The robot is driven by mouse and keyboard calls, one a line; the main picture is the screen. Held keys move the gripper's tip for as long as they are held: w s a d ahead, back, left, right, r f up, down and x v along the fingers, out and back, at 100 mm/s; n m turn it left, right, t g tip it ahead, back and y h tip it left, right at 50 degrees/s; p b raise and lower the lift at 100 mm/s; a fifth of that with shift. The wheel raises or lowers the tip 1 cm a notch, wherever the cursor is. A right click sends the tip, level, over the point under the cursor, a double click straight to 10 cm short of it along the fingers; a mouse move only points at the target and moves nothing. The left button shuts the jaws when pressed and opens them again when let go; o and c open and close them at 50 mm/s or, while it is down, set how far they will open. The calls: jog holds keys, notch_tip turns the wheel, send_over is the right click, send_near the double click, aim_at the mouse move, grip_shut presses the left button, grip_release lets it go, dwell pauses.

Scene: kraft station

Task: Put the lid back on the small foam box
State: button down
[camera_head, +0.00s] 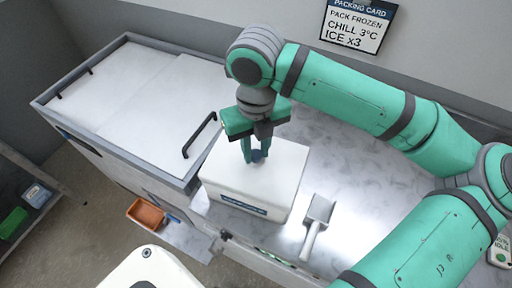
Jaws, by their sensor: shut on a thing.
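The small foam box (240,200) is white with a dark label strip on its front and stands on the grey counter. Its white lid (285,158) lies over the box top; I cannot tell whether it is fully seated or slightly raised. My gripper (257,156) points straight down over the middle of the lid. Its fingers are shut on the lid, seemingly at a small dark grip, which the fingers mostly hide.
A metal scoop (316,222) lies on the counter right of the box. A chest with a white sliding top (150,95) and black handles stands at left. An orange bin (146,214) sits low at front left. A packing card (357,24) hangs on the wall.

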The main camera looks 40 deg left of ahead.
dwell(0.9)
jog(key=c, duration=0.9)
grip_release()
jog(key=shift+r, duration=3.45)
grip_shut()
jog(key=shift+f, duration=2.75)
